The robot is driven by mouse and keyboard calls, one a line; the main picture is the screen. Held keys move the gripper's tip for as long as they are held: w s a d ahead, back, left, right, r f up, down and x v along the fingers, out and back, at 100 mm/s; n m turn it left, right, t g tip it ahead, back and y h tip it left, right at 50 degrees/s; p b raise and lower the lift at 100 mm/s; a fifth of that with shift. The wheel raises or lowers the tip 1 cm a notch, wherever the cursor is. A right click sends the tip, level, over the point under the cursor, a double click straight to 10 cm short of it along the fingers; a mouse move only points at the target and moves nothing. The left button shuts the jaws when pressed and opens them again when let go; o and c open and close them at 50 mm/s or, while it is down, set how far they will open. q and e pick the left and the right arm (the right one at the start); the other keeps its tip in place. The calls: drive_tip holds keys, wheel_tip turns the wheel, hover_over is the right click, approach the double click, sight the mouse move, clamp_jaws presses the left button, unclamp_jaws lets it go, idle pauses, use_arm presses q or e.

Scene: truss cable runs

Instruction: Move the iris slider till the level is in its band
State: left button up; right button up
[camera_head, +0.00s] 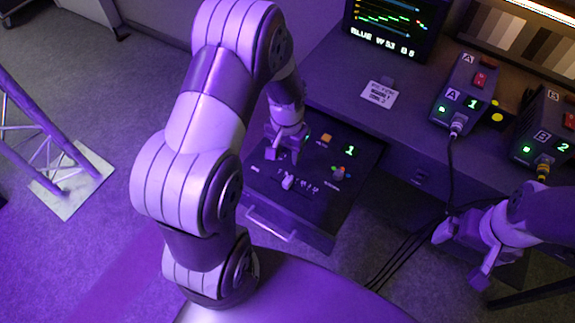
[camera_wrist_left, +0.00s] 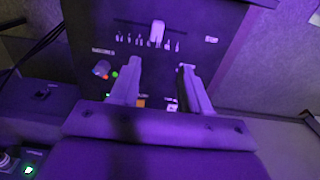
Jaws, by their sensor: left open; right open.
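The iris slider's pale knob (camera_head: 288,182) stands on a dark control panel (camera_head: 318,212) in a pulled-out drawer. In the left wrist view the knob (camera_wrist_left: 157,33) sits in a slot with small marks beside it. My left gripper (camera_head: 283,143) is over the panel's far-left part. In the left wrist view its open fingers (camera_wrist_left: 160,70) point toward the knob, with nothing between the tips; the knob is beyond them. My right gripper (camera_head: 461,256) is open and empty at the right.
The panel also has an orange button (camera_head: 326,138), a green "1" and a joystick-like knob (camera_head: 338,174). Boxes A (camera_head: 466,85) and B (camera_head: 548,125) stand on the desk with cables. The drawer handle (camera_head: 270,226) faces me.

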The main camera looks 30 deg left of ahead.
sight(288, 180)
use_arm(q)
drive_tip(key=s+f, duration=0.1)
drive_tip(key=s+d+f, duration=0.1)
drive_tip(key=shift+f, duration=0.4)
drive_tip(key=f, duration=0.5)
drive_tip(key=w+f, duration=0.1)
drive_tip(key=f, duration=0.2)
drive_tip(key=shift+a, duration=0.2)
drive_tip(key=shift+s+d+f, duration=0.1)
drive_tip(key=shift+s+f, duration=0.1)
drive_tip(key=shift+f, duration=0.2)
drive_tip(key=shift+w+f, duration=0.1)
use_arm(e)
drive_tip(key=shift+s+d, duration=0.35)
drive_tip(key=shift+s, duration=0.2)
use_arm(q)
drive_tip(key=c, duration=0.7)
clamp_jaws()
